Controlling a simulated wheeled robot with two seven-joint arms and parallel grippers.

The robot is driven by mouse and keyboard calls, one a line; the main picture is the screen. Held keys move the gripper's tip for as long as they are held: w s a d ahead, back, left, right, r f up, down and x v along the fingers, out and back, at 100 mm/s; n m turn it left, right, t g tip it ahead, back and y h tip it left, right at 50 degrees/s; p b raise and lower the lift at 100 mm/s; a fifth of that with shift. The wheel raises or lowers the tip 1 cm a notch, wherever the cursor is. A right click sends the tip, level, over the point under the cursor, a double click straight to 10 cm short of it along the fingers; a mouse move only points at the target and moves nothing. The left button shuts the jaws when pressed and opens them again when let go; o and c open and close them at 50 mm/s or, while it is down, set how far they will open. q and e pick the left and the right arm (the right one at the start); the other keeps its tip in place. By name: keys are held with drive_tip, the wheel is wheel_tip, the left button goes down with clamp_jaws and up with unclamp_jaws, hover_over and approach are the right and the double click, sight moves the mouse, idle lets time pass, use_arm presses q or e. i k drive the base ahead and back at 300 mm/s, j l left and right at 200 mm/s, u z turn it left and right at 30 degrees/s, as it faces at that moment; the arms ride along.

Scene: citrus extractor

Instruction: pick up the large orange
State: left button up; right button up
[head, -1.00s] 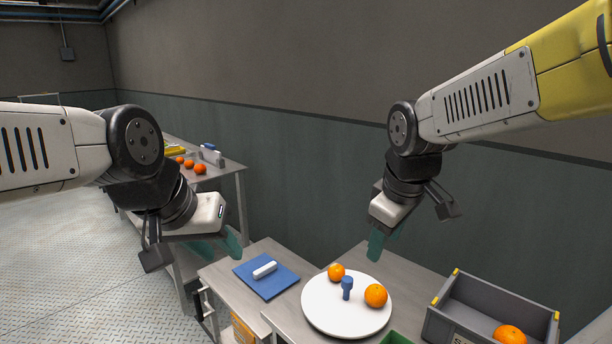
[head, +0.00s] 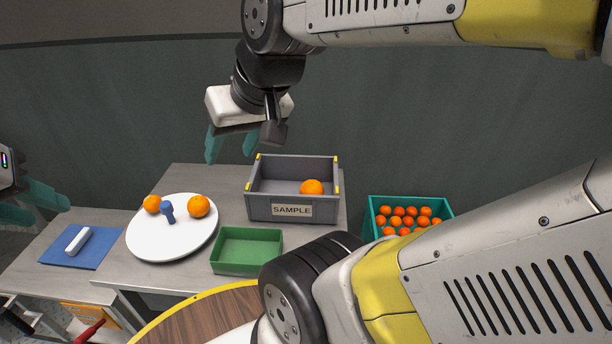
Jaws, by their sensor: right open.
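Two oranges sit on a round white disc (head: 150,245) on the grey table. The right-hand orange (head: 199,206) looks larger than the left-hand orange (head: 152,204). A blue peg-like piece (head: 168,210) stands between them. Another orange (head: 312,187), similar in size to the larger one, lies in the grey SAMPLE bin (head: 265,207). My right gripper (head: 230,150) is open and empty, its teal fingers apart, above the back of the table between disc and bin. My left gripper (head: 46,206) is at the left edge, partly cut off, with its teal fingers apart and empty.
An empty green tray (head: 246,232) stands in front of the bin. A teal crate (head: 376,203) of small oranges is at the right. A blue mat (head: 98,250) with a white block (head: 78,240) lies at the left. My own arm covers the lower right.

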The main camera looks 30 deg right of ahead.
sight(309, 186)
drive_tip(key=l+z, duration=0.1)
drive_tip(key=z, duration=0.65)
drive_tip(key=l+z, duration=0.2)
drive_tip(key=z, duration=0.2)
drive_tip(key=u, duration=1.3)
drive_tip(key=z, duration=1.3)
drive_tip(key=u, duration=0.4)
drive_tip(key=k+j, duration=0.05)
